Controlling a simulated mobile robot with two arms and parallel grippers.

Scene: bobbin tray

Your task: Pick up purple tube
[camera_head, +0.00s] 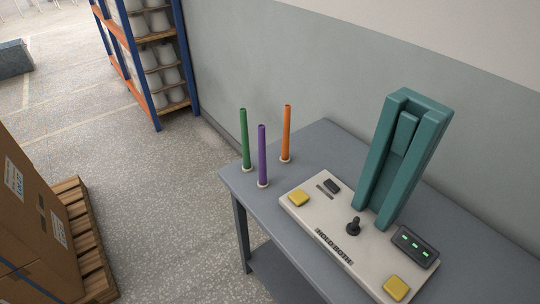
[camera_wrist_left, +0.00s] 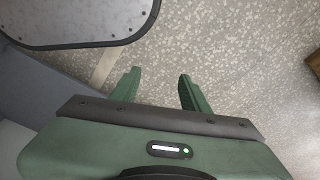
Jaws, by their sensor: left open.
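The purple tube (camera_head: 262,155) stands upright on a small pale base near the left end of the grey table (camera_head: 324,136) in the head view. A green tube (camera_head: 245,139) stands to its left and an orange tube (camera_head: 286,134) behind it to the right, both upright. My left gripper (camera_wrist_left: 158,80) shows in the left wrist view with its two green fingers apart and nothing between them, over speckled floor. No tube shows in that wrist view. Neither gripper shows in the head view.
A pale control panel (camera_head: 333,235) with yellow buttons and a joystick lies right of the tubes, with a tall teal holder (camera_head: 408,150) behind it. A wall runs along the table's back. Boxes (camera_head: 35,225) on a pallet (camera_head: 88,235) stand at left.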

